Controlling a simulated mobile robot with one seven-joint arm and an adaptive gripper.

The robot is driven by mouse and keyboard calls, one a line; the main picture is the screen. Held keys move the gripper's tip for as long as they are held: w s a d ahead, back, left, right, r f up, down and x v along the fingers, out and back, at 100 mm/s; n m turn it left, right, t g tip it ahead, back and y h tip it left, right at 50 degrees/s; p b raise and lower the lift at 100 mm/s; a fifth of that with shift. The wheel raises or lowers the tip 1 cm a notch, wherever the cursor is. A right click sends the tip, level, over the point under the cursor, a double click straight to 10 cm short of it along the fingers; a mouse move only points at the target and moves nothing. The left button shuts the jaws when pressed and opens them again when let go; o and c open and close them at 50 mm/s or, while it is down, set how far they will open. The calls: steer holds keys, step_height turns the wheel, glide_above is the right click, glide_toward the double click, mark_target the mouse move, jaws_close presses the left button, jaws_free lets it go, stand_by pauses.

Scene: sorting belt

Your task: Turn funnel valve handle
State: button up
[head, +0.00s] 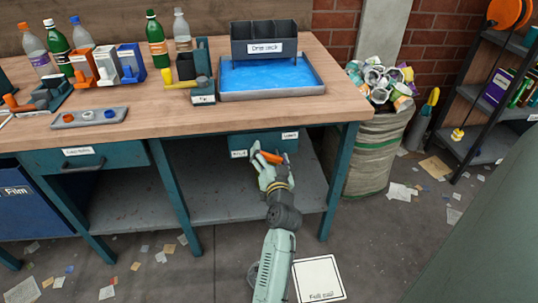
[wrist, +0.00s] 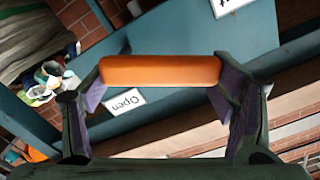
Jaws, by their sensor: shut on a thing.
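The orange valve handle (head: 271,157) is on the front of a teal box (head: 262,141) under the workbench top. In the head view it slants slightly down to the right. My gripper (head: 268,166) is shut on it, reaching up from below. In the wrist view the orange bar (wrist: 160,71) spans the gap between my two fingers, one at each end. A white card reading "Open" (wrist: 124,102) is on the teal face beside the handle. Another white card (wrist: 228,6) is cut off at the top edge. How the handle joins the box is hidden.
The bench top (head: 180,112) above holds bottles, small coloured devices and a blue tray (head: 272,92). A lower shelf (head: 245,202) lies beneath the handle. A sack of cans (head: 368,150) stands right of the bench. Paper scraps litter the floor, with a white floor mat (head: 319,279) in front.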

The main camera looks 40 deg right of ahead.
steer(key=shift+s+d+r+m, duration=0.1)
steer(key=shift+d+r+m, duration=0.1)
steer(key=shift+m, duration=0.7)
steer(key=o, duration=1.7)
steer(key=v, duration=1.2)
